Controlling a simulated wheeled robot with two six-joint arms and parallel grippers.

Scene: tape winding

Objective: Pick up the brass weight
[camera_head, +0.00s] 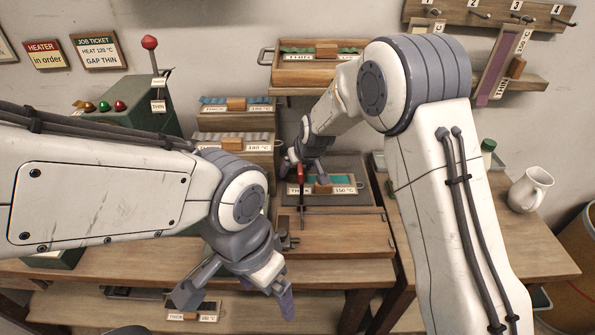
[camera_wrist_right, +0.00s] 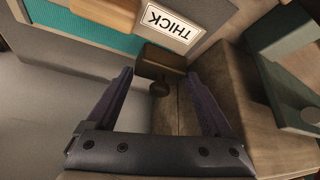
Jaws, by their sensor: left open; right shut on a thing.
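In the right wrist view, a dark brass-brown block with a round knob, which looks like the brass weight (camera_wrist_right: 160,64), lies between the fingertips of my right gripper (camera_wrist_right: 159,76). That gripper is shut on it, beside a tray label reading THICK. In the head view my right gripper (camera_head: 308,172) is over the back of the workbench, by the THICK 150 °C tray (camera_head: 345,190); I cannot make out the weight there. My left gripper (camera_head: 238,300) is open and empty, pointing down in front of the bench.
A red-handled lever (camera_head: 301,174) stands close to my right gripper. A wooden board (camera_head: 340,236) lies in front of the tray. Labelled trays (camera_head: 232,140) are stacked at the left, and a green control box (camera_head: 125,110) stands beyond. A white jug (camera_head: 530,190) stands on the right table.

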